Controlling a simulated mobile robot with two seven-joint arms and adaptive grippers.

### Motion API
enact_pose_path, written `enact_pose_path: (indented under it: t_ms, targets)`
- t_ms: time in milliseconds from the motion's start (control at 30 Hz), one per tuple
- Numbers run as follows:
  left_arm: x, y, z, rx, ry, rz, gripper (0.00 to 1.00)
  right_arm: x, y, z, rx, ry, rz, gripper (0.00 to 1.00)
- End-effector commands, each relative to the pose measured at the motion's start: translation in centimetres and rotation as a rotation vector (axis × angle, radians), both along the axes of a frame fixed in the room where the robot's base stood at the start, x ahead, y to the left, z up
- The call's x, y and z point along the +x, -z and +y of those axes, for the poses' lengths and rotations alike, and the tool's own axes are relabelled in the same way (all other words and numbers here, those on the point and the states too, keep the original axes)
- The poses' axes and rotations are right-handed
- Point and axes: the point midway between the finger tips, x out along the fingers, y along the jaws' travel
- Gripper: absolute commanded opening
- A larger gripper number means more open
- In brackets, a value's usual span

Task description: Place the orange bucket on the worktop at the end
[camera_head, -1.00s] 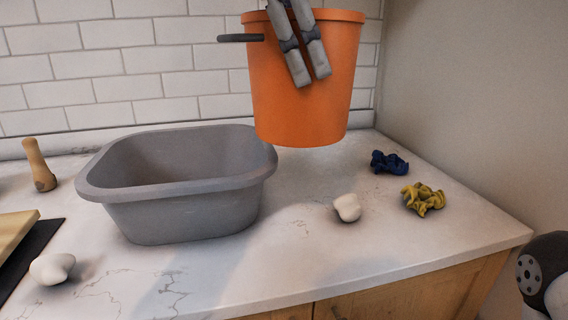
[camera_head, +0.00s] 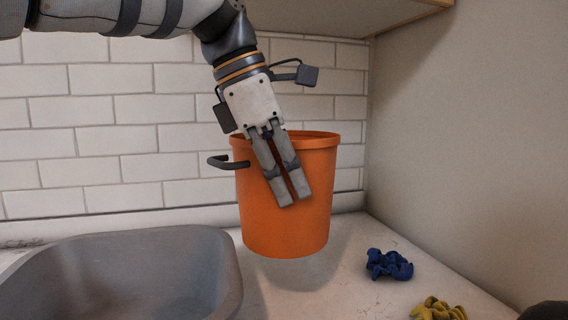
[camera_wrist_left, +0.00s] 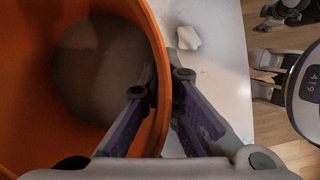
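The orange bucket (camera_head: 325,190) is upright above the worktop (camera_head: 345,290), near the back wall, with a shadow beneath it. A gap under it is hard to judge. My left gripper (camera_head: 294,203) is at its near rim, both fingers showing in front of its wall. In the left wrist view the bucket (camera_wrist_left: 30,110) fills the left side. One finger overlaps its rim, the other is outside, and the left gripper (camera_wrist_left: 162,85) looks closed on it; the exact contact is hidden. A dark handle (camera_head: 222,162) sticks out left.
A grey basin (camera_head: 215,290) stands left of the bucket. A blue crumpled thing (camera_head: 388,265) and a yellow one (camera_head: 438,309) lie to the right. A white lump (camera_wrist_left: 188,38) shows in the left wrist view. A side wall bounds the right; a cabinet (camera_head: 400,10) hangs above.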

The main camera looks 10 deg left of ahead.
Motion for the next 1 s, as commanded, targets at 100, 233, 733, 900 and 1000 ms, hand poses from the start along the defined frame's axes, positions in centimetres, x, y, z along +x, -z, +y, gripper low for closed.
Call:
enact_pose_path:
  t_ms: [100, 233, 733, 900, 1000]
  targets:
    - [-0.2, 2.4, 0.0, -0.005, 0.001, -0.013, 0.00, 0.4, -0.4, 0.0, 0.000, 0.000, -0.017, 0.44]
    - [-0.1, 5.7, 0.0, -0.004, 0.001, -0.014, 0.00, 0.5, -0.5, 0.0, 0.000, 0.000, -0.020, 0.44]
    - [0.0, 12.3, -0.1, -0.005, 0.000, -0.015, 0.00, 0.5, -0.4, 0.0, 0.000, 0.000, -0.017, 0.44]
    - [0.0, 12.6, -0.1, -0.004, 0.000, -0.017, 0.00, 0.5, -0.4, 0.0, 0.000, 0.000, -0.018, 0.44]
    - [-0.1, 13.0, 0.0, 0.001, 0.001, -0.006, 0.05, 0.5, -0.4, 0.0, 0.000, 0.000, -0.018, 0.44]
